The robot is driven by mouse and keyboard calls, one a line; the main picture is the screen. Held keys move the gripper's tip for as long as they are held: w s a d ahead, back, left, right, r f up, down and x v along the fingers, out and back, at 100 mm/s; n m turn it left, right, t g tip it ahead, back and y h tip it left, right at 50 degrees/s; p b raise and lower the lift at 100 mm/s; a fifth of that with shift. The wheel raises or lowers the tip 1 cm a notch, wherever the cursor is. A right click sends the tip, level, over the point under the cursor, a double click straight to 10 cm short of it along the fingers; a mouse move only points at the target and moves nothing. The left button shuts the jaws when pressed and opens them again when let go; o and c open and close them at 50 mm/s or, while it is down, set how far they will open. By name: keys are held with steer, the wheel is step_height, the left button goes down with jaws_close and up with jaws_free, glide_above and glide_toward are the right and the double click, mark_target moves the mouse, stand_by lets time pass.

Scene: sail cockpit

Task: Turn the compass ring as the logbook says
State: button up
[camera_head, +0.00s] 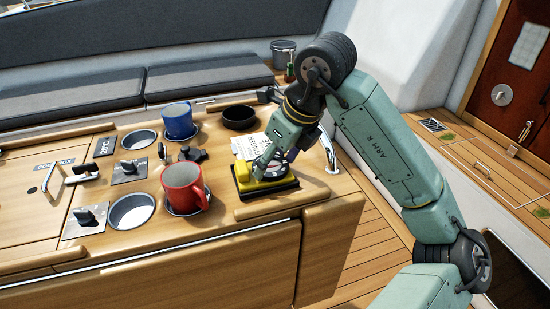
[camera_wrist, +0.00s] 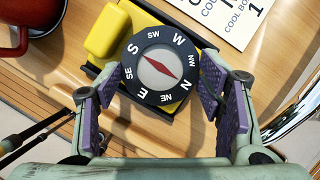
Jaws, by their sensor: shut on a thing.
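The compass ring (camera_wrist: 166,98) is black with white letters and surrounds a white dial with a red needle (camera_wrist: 158,66). W sits at the upper right, S at the left, E at the lower left and N at the right. It is on a yellow body (camera_wrist: 108,34) with a black base, which stands at the console's right end in the head view (camera_head: 262,186). My gripper (camera_wrist: 158,78) straddles the ring, its purple pads shut on both sides. A white printed sheet (camera_wrist: 233,17) lies beyond it, reading "COOL BO" and "1", partly cut off. In the head view my gripper (camera_head: 268,160) hides much of the dial.
A red mug (camera_head: 182,187) and a blue mug (camera_head: 178,121) stand left of the compass. A black round holder (camera_head: 239,117) is behind it. A metal rail (camera_head: 328,150) curves close on the right. Knobs and empty cup wells fill the console's left.

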steer(key=c, duration=0.5)
steer(key=shift+f+n+b, duration=0.1)
steer(key=shift+n+b, duration=0.2)
steer(key=shift+b, duration=0.1)
steer(key=n+b, duration=0.1)
steer(key=n+g+b, duration=0.1)
steer(key=shift+w+d+f+n+y+b, duration=0.1)
steer(key=shift+w+n+y+b, duration=0.1)
steer(key=shift+n+y+b, duration=0.2)
steer(key=n, duration=0.1)
steer(key=n+g+b, duration=0.1)
steer(key=n, duration=0.2)
steer(key=shift+w+r+g+b, duration=0.2)
steer(key=shift+w+g+b, duration=0.1)
steer(key=shift+g, duration=0.1)
steer(key=n+g+p, duration=0.1)
steer(key=n, duration=0.2)
steer(key=n+g, duration=0.1)
steer(key=n, duration=0.1)
steer(key=shift+w+r+n+p, duration=0.2)
steer(key=shift+n+p, duration=0.2)
steer(key=n+g+p, duration=0.1)
steer(key=n+p, duration=0.1)
steer(key=n, duration=0.1)
steer(key=shift+w+h, duration=0.15)
steer(key=shift+h, duration=0.25)
steer(key=shift+f+n+g+p, duration=0.15)
steer(key=shift+n+g+p, duration=0.15)
steer(key=shift+n+p, duration=0.4)
